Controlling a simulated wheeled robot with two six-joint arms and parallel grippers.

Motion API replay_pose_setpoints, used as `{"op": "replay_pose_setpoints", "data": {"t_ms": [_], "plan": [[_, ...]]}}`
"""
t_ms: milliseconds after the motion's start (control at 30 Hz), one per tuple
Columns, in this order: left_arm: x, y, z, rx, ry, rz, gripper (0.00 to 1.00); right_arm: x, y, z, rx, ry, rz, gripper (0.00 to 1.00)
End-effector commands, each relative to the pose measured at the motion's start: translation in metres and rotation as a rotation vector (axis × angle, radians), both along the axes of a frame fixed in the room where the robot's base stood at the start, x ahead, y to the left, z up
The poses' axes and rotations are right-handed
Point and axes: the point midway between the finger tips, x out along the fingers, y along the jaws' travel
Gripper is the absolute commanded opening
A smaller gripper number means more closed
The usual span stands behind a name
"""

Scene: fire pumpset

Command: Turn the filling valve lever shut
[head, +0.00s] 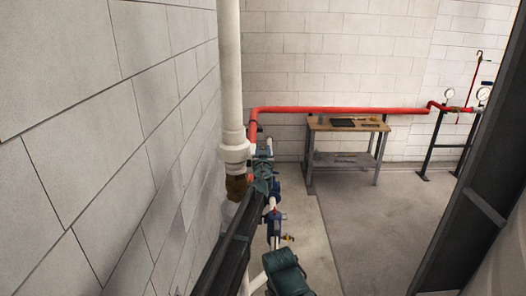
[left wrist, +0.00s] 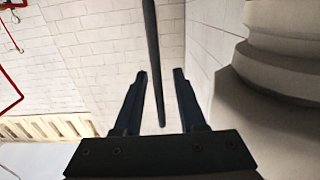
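My left gripper (left wrist: 160,74) is open in the left wrist view, with its two dark fingers apart. A long thin dark bar (left wrist: 153,45), which looks like a lever, comes down from the top and ends between the fingers. I see no finger closed on it, and cannot tell whether it touches either one. In the head view a teal and blue valve and pipe assembly (head: 264,178) stands beside the white vertical pipe (head: 230,70). The filling valve lever is not clear there. The left gripper is hard to pick out there, and I see no right gripper.
A red pipe (head: 340,110) runs along the back wall, above a wooden-topped table (head: 318,126). A green pump or motor (head: 288,276) is at the bottom. Gauges (head: 483,94) stand at the far right. A pale flanged pipe (left wrist: 285,65) is close on the right in the wrist view.

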Motion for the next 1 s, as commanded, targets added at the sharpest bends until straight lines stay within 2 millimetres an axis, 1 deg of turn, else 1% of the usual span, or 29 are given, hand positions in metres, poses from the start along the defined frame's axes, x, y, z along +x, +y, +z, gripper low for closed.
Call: {"op": "replay_pose_setpoints", "data": {"t_ms": [200, 367, 400, 433, 1000], "plan": [[-0.0001, 0.0003, 0.0, 0.0, 0.0, 0.0, 0.4, 0.0, 0.0, 0.0, 0.0, 0.0, 0.0, 0.5], [-0.0001, 0.0003, 0.0, 0.0, 0.0, 0.0, 0.11, 0.0, 0.0, 0.0, 0.0, 0.0, 0.0, 0.5], [-0.0001, 0.0003, 0.0, 0.0, 0.0, 0.0, 0.04, 0.0, 0.0, 0.0, 0.0, 0.0, 0.0, 0.5], [-0.0001, 0.0003, 0.0, 0.0, 0.0, 0.0, 0.0, 0.0, 0.0, 0.0, 0.0, 0.0, 0.0, 0.5], [-0.0002, 0.0003, 0.0, 0.0, 0.0, 0.0, 0.0, 0.0, 0.0, 0.0, 0.0, 0.0, 0.0, 0.5]]}}
